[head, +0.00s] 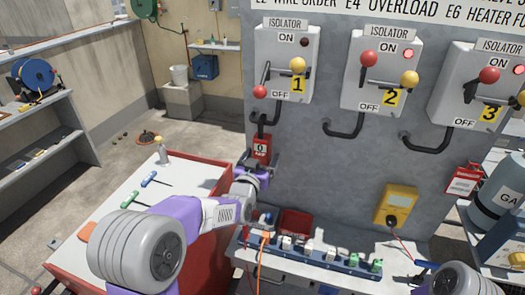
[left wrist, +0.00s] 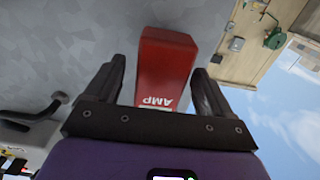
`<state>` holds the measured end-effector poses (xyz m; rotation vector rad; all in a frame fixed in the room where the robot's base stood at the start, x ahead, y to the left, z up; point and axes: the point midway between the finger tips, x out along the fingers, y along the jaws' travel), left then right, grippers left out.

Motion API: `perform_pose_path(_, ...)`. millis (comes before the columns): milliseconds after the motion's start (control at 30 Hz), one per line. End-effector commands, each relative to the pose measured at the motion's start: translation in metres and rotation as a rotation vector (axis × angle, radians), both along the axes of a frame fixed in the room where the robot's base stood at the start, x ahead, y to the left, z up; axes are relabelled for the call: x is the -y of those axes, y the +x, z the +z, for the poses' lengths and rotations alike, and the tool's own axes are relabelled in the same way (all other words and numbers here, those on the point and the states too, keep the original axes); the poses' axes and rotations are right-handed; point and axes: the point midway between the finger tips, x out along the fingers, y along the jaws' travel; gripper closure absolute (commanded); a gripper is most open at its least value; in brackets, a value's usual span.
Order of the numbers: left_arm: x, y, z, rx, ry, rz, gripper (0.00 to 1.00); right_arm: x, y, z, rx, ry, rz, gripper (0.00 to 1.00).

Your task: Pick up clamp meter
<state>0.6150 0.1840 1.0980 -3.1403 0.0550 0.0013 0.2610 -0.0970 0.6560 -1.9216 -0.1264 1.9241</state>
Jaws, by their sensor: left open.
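The clamp meter appears to be the red block (head: 262,148) on the grey panel below isolator 1, with a pale display near its top. In the left wrist view the red body (left wrist: 166,68) shows the letters AMP upside down. My left gripper (head: 254,166) is at its lower part, in front of the panel. Its two dark fingers (left wrist: 158,80) are open, one on each side of the red body, with a gap visible at both sides. The meter's lower end is hidden by the gripper in the head view. My right gripper is out of view.
Isolator boxes (head: 285,62) with levers and black conduits jut from the panel above. A ledge (head: 325,275) below holds a blue rail of small parts and a red bin (head: 296,222). A yellow meter (head: 397,205) hangs at right. A red-sided bench (head: 95,225) stands at left.

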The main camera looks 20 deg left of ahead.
Motion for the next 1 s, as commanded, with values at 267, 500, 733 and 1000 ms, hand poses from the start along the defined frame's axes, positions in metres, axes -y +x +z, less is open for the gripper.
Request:
perform_pose_path(267,-0.0002,0.0152,0.0005,0.000,0.000,0.000,0.17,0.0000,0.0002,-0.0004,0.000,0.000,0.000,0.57)
perform_pose_path(500,-0.0001,0.0148,0.0006,0.000,0.000,0.000,0.32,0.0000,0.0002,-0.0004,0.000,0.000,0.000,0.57)
perform_pose_path(733,-0.0001,0.0147,0.0006,0.000,-0.001,0.000,0.68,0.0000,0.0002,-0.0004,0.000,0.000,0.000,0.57)
perform_pose_path(1000,0.0000,0.0147,0.0015,0.002,-0.001,0.000,0.80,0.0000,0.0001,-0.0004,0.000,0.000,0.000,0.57)
